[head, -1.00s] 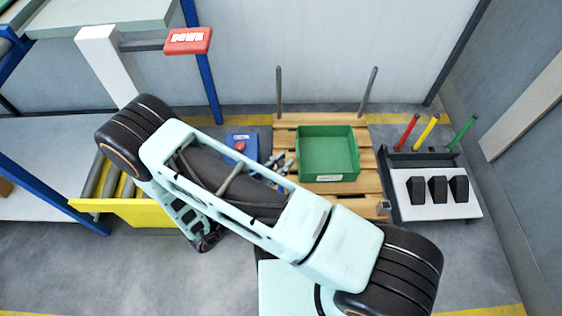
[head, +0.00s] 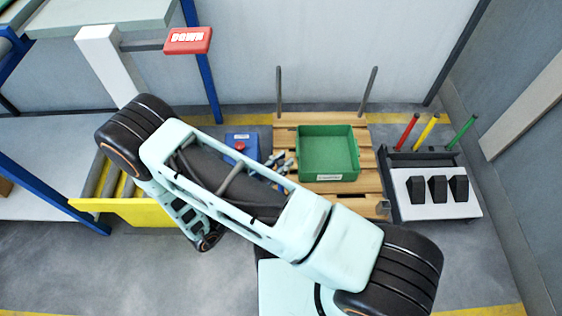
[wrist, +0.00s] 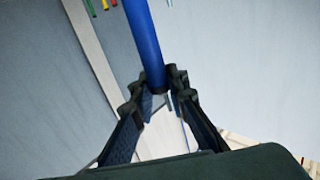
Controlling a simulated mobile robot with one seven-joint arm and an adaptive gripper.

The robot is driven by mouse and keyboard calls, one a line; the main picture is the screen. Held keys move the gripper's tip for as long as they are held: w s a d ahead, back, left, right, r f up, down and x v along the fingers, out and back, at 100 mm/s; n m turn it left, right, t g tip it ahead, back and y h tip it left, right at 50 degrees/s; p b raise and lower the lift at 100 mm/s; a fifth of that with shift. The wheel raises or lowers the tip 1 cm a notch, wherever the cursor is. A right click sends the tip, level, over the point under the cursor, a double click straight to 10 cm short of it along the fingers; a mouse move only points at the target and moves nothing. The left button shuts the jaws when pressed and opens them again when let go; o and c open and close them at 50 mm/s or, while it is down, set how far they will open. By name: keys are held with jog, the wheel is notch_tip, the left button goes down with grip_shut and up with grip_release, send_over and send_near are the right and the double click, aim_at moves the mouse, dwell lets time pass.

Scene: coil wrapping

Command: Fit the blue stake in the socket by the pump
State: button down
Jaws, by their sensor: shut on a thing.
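My gripper (wrist: 160,82) is shut on the blue stake (wrist: 145,40) in the wrist view. The stake runs up out of the top of that picture, and its lower end is between the fingertips. In the head view my own arm covers much of the middle, and I cannot make out the stake there. A small grey socket-like piece (head: 383,207) sits at the pallet's front right corner. I cannot tell which socket is by the pump. A blue box with a red knob (head: 241,147) stands left of the pallet; I cannot tell whether it is the pump.
A wooden pallet (head: 368,180) carries a green bin (head: 328,168) and has two grey posts at its back. Right of it, a dark rack (head: 390,160) holds red, yellow and green stakes, beside a white panel with black blocks. A yellow-sided conveyor (head: 140,212) is left.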

jog(key=shift+f+b, duration=0.85)
jog(key=shift+f, duration=3.15)
jog(key=c, duration=1.8)
grip_release()
jog(key=shift+s+a, duration=0.1)
jog(key=v, duration=1.1)
jog(key=shift+s+a, duration=0.25)
jog(key=shift+w, duration=0.1)
